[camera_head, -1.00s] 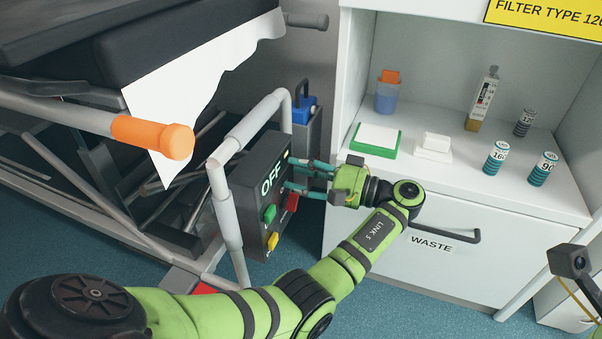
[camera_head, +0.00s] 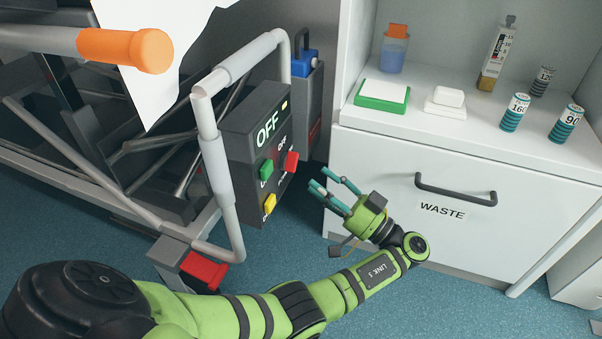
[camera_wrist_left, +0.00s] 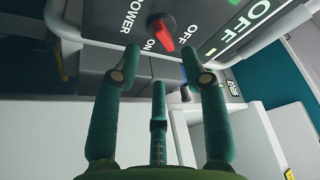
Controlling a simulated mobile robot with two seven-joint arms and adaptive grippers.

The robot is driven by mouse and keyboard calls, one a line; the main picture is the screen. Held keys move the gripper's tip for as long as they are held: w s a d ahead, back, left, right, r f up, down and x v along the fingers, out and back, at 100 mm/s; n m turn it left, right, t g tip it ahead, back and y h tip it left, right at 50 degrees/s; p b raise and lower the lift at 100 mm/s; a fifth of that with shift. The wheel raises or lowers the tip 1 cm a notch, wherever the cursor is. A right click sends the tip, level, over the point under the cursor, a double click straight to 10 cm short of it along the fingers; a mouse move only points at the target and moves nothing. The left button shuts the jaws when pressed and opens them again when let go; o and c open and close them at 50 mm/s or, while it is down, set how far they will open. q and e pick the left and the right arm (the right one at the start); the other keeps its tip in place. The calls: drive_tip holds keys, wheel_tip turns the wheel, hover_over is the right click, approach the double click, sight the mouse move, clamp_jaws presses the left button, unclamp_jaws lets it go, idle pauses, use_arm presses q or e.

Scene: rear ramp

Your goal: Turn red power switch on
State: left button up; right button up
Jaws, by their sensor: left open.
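The dark control box (camera_head: 240,150) stands inside the grey tube frame, and its display reads OFF. The red power switch (camera_head: 291,162) is on its right side, near the green button (camera_head: 266,169) and yellow button (camera_head: 270,204). In the left wrist view the red switch (camera_wrist_left: 162,36) sits on a round dark base, between the labels ON and OFF. I cannot tell for sure which one it points at. My left gripper (camera_head: 333,186) is open and empty, apart from the box, to the right of and below the switch. My right gripper is not in view.
The white cabinet with its WASTE drawer (camera_head: 400,190) stands close behind and right of my left gripper. The tube frame (camera_head: 212,150) borders the box on the left. A red pedal-like part (camera_head: 204,271) sits low. The blue floor (camera_head: 290,240) below the box is clear.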

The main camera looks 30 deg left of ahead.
sight(290, 161)
use_arm(q)
drive_tip(key=x, duration=0.6)
clamp_jaws()
